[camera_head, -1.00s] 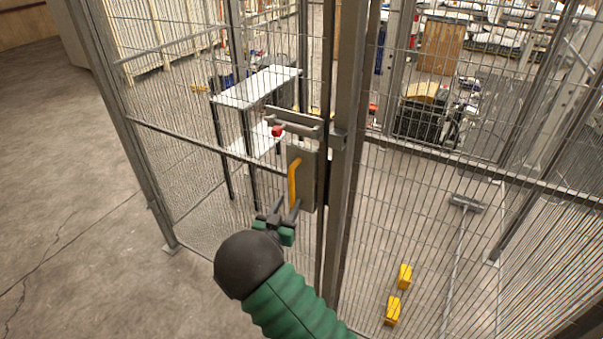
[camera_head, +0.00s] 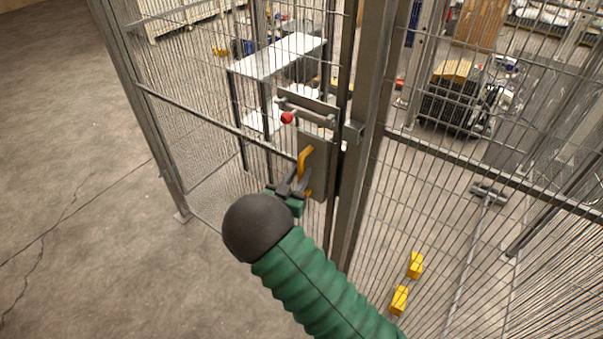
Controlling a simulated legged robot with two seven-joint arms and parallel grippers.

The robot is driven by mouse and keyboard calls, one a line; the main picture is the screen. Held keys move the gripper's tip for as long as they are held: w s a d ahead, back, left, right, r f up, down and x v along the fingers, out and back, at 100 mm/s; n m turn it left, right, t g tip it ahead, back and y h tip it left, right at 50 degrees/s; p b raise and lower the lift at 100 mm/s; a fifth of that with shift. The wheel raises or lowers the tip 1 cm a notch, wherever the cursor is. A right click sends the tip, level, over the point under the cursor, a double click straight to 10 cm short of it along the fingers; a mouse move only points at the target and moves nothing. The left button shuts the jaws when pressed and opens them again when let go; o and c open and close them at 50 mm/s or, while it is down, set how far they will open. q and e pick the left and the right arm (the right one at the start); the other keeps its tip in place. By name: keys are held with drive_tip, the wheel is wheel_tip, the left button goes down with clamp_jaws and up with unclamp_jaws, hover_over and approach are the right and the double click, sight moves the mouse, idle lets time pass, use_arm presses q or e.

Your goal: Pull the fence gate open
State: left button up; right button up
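The fence gate (camera_head: 203,111) is a wire-mesh panel in a grey metal frame, left of a thick grey post (camera_head: 364,150). A grey lock plate (camera_head: 316,165) on its right side carries a yellow-orange handle (camera_head: 304,160). Above it is a bar latch (camera_head: 305,110) with a red knob (camera_head: 287,118). My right gripper (camera_head: 292,186), on a green arm from the lower right, is at the lower part of the handle with its fingers apart. The fingers overlap the handle in view; I cannot tell whether they touch it. My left gripper is not in view.
A white-topped table (camera_head: 278,56) stands behind the gate mesh. Fixed mesh fencing extends right of the post. Two yellow blocks (camera_head: 399,300) and a long-handled tool (camera_head: 470,240) lie behind it. Open concrete floor (camera_head: 70,170) is to the left.

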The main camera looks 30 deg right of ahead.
drive_tip(key=shift+w+a, duration=0.15)
drive_tip(key=shift+a, duration=0.2)
clamp_jaws()
drive_tip(key=shift+s+d, duration=0.2)
drive_tip(key=shift+d, duration=0.55)
drive_tip(key=shift+w+a, duration=0.15)
drive_tip(key=shift+a, duration=0.1)
drive_tip(key=shift+f, duration=0.1)
